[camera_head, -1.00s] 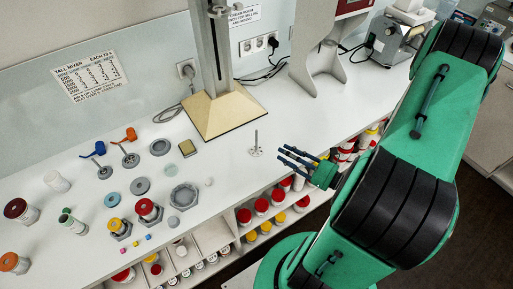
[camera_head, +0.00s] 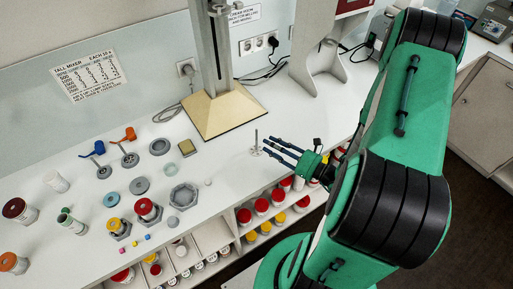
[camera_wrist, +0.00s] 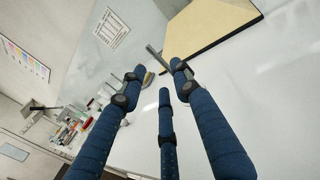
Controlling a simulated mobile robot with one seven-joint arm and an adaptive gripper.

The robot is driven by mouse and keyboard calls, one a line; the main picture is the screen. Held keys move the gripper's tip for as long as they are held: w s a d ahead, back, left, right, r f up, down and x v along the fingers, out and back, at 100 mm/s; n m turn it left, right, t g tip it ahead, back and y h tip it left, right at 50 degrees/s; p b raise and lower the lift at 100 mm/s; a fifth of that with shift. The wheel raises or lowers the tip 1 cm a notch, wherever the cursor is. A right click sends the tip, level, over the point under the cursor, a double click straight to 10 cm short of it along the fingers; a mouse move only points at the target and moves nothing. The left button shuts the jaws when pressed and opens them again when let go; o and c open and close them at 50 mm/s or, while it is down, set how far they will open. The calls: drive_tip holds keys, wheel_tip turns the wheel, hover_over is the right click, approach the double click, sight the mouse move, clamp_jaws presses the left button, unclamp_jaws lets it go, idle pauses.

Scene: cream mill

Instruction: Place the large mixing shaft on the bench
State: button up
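The large mixing shaft (camera_head: 256,141) is a thin grey metal rod with a small flared foot. It stands upright on the white bench (camera_head: 226,165), in front of the mixer stand. My gripper (camera_head: 268,145), with blue fingers, reaches in from the right with its fingertips close beside the shaft.
The mixer stand's cream base (camera_head: 226,112) is behind the shaft. Jars, lids, orange and blue handled tools and a hexagonal grey dish (camera_head: 184,196) cover the left of the bench. Shelves of red and yellow lidded jars (camera_head: 262,207) lie below the front edge.

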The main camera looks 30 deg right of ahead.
drive_tip(key=shift+x, duration=1.1)
drive_tip(key=shift+w, duration=0.15)
drive_tip(key=shift+b+x, duration=0.5)
drive_tip(key=shift+x, duration=2.05)
drive_tip(key=shift+r, duration=0.15)
clamp_jaws()
